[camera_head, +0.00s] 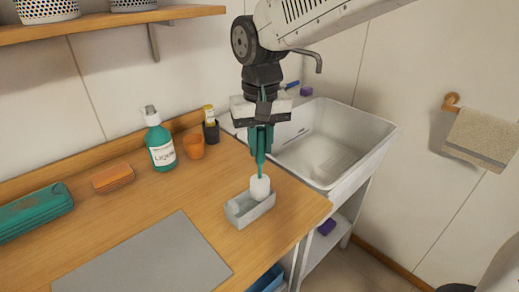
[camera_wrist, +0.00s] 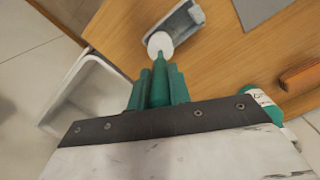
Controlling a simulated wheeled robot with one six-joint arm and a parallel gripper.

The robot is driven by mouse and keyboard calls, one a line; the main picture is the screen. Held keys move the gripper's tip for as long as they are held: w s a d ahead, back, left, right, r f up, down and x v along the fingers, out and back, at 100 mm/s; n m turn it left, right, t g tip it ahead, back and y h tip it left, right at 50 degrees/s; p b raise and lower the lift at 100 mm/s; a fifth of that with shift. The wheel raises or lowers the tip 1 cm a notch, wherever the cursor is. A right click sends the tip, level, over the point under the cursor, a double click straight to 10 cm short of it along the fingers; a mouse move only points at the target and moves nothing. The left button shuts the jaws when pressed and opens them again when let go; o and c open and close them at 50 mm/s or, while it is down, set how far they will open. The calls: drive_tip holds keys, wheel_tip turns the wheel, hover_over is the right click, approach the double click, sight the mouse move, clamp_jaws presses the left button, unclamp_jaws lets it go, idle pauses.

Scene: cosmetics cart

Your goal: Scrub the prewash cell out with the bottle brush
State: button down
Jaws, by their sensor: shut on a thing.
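My gripper (camera_head: 261,143) points down over the wooden counter and is shut on the green handle of the bottle brush. In the wrist view the handle (camera_wrist: 159,82) lies between the green fingers. The brush's white head (camera_head: 260,188) is at the far end of a small light-grey open cell (camera_head: 237,219). The wrist view also shows the white head (camera_wrist: 159,43) at one end of the grey cell (camera_wrist: 186,20). The head overlaps the cell's opening; I cannot tell how deep it reaches. The cell stands on the counter near its right edge.
A white sink (camera_head: 365,150) adjoins the counter on the right. A teal pump bottle (camera_head: 160,145), an orange cup (camera_head: 194,146) and a dark cup (camera_head: 211,131) stand behind left. A grey mat (camera_head: 150,262), an orange sponge (camera_head: 113,177) and a green case (camera_head: 35,211) lie left.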

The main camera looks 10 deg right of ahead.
sight(261, 128)
drive_tip(key=shift+r, duration=3.55)
